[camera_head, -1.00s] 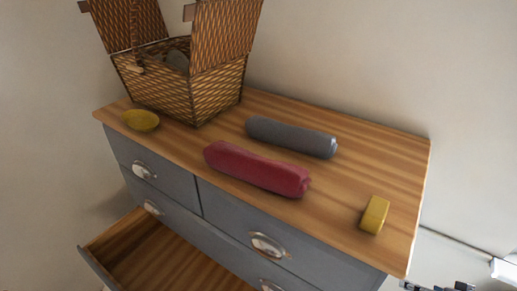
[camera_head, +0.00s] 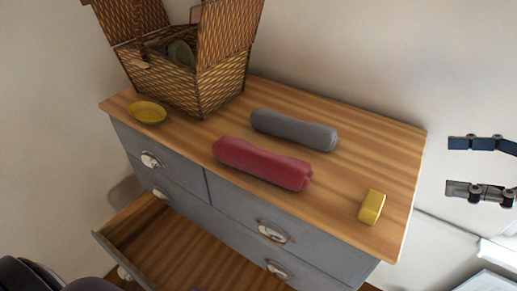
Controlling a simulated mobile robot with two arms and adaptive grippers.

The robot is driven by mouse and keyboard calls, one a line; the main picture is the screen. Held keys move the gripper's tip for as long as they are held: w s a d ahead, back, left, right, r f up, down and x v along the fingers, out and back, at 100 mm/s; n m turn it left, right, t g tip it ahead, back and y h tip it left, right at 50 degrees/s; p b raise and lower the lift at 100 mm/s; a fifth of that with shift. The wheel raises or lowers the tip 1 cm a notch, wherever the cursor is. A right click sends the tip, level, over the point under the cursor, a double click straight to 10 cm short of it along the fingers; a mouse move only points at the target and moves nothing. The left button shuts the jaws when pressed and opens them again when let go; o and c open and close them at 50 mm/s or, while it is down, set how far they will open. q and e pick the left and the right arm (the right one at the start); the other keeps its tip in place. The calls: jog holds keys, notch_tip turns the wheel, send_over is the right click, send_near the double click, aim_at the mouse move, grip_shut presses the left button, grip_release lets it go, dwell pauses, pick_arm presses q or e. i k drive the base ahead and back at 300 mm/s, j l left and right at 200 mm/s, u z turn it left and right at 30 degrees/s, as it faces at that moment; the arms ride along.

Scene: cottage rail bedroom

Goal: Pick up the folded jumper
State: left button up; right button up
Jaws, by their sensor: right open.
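Two rolled or folded soft bundles lie on the wooden top of the dresser: a red one (camera_head: 262,163) near the front edge and a grey one (camera_head: 293,130) behind it. I cannot tell which of them is the jumper. My right gripper (camera_head: 449,166) is at the right edge of the head view, open and empty, its two dark fingers pointing left. It shows to the right of the dresser, apart from both bundles. My left gripper is not in view.
The dresser (camera_head: 390,150) also bears a yellow block (camera_head: 372,207), a yellow bowl-like dish (camera_head: 147,112) and an open wicker basket (camera_head: 195,85) with raised lids. A lower drawer (camera_head: 150,235) stands pulled out. The right part of the top is mostly clear.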

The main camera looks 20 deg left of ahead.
aim_at(292, 173)
jog(key=j, duration=0.7)
jog(key=i+j, duration=0.1)
jog(key=j, duration=0.55)
